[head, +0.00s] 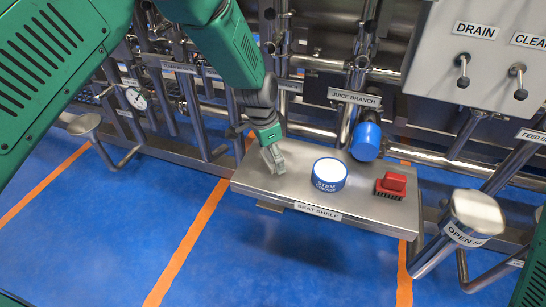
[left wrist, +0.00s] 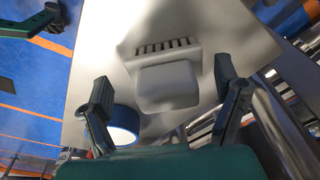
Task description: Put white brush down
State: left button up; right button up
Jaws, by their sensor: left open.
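The white brush (left wrist: 168,85) shows in the left wrist view, a pale block with a row of dark bristles along its far edge. It lies between the two fingers of my left gripper (left wrist: 163,105), which are spread with a gap on each side of it. In the head view my left gripper (head: 272,158) is low over the left end of the steel seat shelf (head: 262,190); I cannot clearly tell the brush from the fingers there. What looks like my right gripper (left wrist: 50,18) is at the upper left of the wrist view, its jaws unclear.
On the shelf stand a round white-topped blue container (head: 329,174) marked STEM and a red brush (head: 391,185). A blue-capped pipe (head: 366,141) rises behind them. Pipes and valves line the back. The shelf's front edge drops to blue floor.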

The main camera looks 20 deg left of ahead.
aim_at(266, 160)
pick_arm(q)
notch_tip(266, 160, up, 10)
jog(key=s+a+p, duration=0.1)
jog(key=p, duration=0.2)
jog(key=shift+n, duration=0.7)
jog(key=s+f, duration=0.1)
jog(key=f, duration=0.1)
jog(key=s+a+f, duration=0.1)
jog(key=s+f, duration=0.1)
jog(key=s+a+f, duration=0.1)
jog(key=s+f, duration=0.1)
jog(key=shift+a+f, duration=0.1)
jog(key=shift+a, duration=0.15)
jog(key=s+a+f+n+y, duration=0.1)
jog(key=s+a+f+n, duration=0.2)
jog(key=s+f, duration=0.65)
jog(key=s+a+f+n, duration=0.1)
jog(key=s+a+n, duration=0.1)
jog(key=s, duration=0.8)
jog(key=s+a+n, duration=0.2)
jog(key=s, duration=0.8)
jog(key=shift+s+a+f+g, duration=0.3)
jog(key=shift+s+a+f, duration=0.05)
jog(key=shift+s, duration=0.05)
